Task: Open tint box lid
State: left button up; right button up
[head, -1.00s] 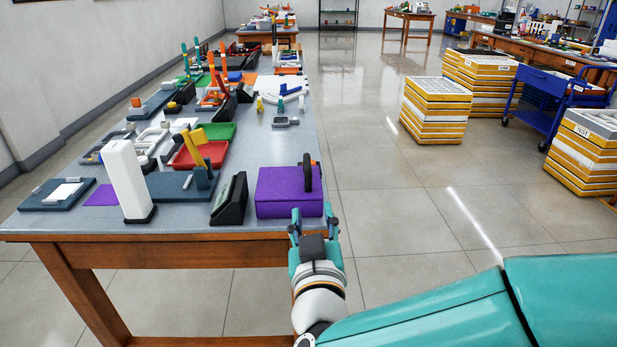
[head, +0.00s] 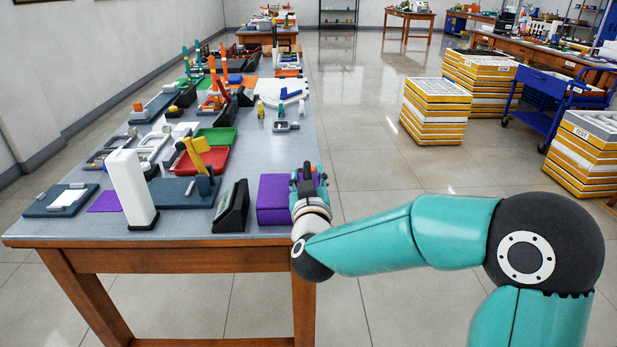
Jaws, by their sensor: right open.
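A purple box (head: 272,201), the likely tint box, sits at the near right corner of the table. Its right part is hidden behind my right gripper (head: 308,178). A dark upright handle shows at the box's right end, between or just behind the fingers; I cannot tell whether they touch it. My right gripper is open, at the right side of the box. I cannot make out the lid's seam, and it looks closed. My left gripper is not in view.
A black wedge-shaped display (head: 232,207) stands just left of the purple box. A white upright block (head: 132,188), a red tray (head: 202,160) and a yellow-armed fixture (head: 197,165) are further left. The table top (head: 272,150) behind the box is clear.

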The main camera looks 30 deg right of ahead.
jog(key=shift+w+d, duration=0.15)
jog(key=shift+w, duration=0.1)
grip_shut()
dwell(0.3)
